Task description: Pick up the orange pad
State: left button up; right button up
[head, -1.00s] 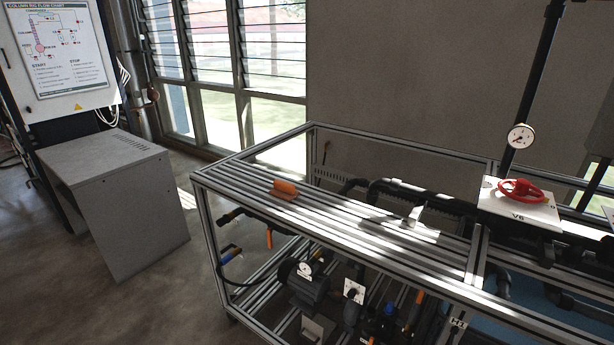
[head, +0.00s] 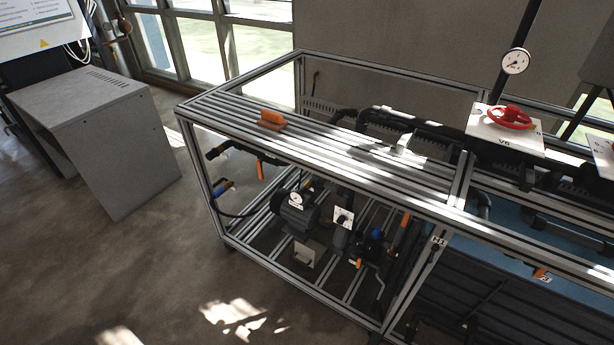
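The orange pad (head: 271,116) sits on the slatted metal top (head: 330,142) of a frame rig, near its left end. Neither of my grippers shows in the head view.
A grey cabinet (head: 98,137) stands on the floor left of the rig. The rig carries a red handwheel (head: 510,117) on a white plate and a gauge (head: 515,61). A pump (head: 296,212) and pipes sit inside the frame. The floor (head: 150,262) in front is clear.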

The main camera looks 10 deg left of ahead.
aim_at(271, 120)
jog(key=z, duration=0.05)
jog(key=k, duration=0.5)
jog(key=u, duration=0.8)
jog(key=i, duration=1.05)
jog(key=z, duration=0.55)
